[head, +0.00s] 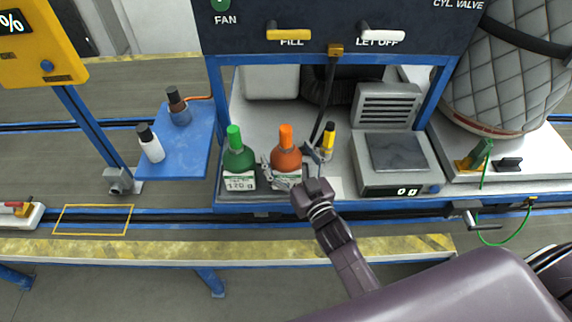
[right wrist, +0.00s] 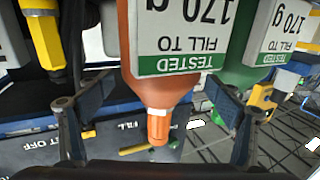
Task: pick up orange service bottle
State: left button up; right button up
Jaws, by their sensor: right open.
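The orange service bottle (head: 287,157) stands upright on the grey station shelf (head: 300,112), with a white label on its front. My right gripper (head: 289,168) is at the bottle, its open fingers one on each side. In the right wrist view, which is upside down, the orange bottle (right wrist: 160,90) lies between the two spread fingers (right wrist: 158,108), with gaps on both sides. Its label reads "TESTED FILL TO 170 g". My left gripper is not in view.
A scale (head: 397,165) reading 0 g sits farther right.

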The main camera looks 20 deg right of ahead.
jog(key=shift+w, duration=0.2)
jog(key=c, duration=2.2)
jog(key=shift+r, duration=0.15)
